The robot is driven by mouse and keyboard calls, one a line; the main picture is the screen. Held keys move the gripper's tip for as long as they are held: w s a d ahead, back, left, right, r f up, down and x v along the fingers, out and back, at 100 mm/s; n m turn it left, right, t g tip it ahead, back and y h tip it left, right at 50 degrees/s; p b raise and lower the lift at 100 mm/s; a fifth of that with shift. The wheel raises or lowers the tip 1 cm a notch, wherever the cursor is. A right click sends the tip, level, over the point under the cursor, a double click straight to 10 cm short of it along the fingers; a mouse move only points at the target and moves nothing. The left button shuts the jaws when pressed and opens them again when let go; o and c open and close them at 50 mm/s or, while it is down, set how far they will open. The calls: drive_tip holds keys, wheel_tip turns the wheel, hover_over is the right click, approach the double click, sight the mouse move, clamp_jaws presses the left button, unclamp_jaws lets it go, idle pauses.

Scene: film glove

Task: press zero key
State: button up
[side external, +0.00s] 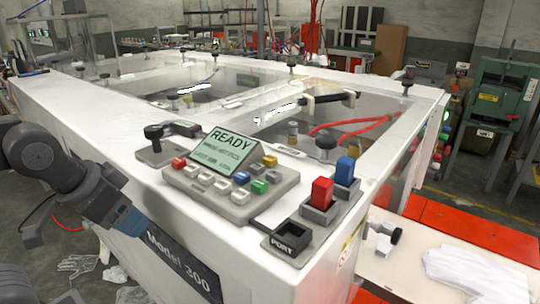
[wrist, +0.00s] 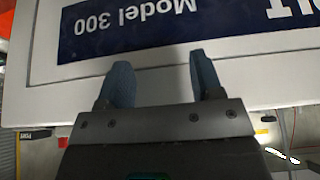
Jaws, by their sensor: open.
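A grey keypad console (side external: 237,211) sits on the white machine's top in the side external view. It has a lit green screen (side external: 224,148) reading READY and small keys: a red one (side external: 178,163), a yellow one (side external: 270,160), a blue one, green ones and several white ones. The key labels are too small to read, so I cannot tell which is zero. My gripper (side external: 130,221) is left of the console and lower, beside the machine's front face. In the wrist view my gripper (wrist: 159,66) has its two blue fingers apart with nothing between them; the keypad is not seen there.
The machine's front panel (side external: 180,262) reads Model 300; it also shows in the wrist view (wrist: 130,30). A black lever (side external: 154,136) stands left of the keypad. Red (side external: 321,192) and blue (side external: 345,171) blocks and a black PORT box (side external: 288,243) stand right of it.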

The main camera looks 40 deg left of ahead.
clamp_jaws()
idle(0.3)
idle(1.2)
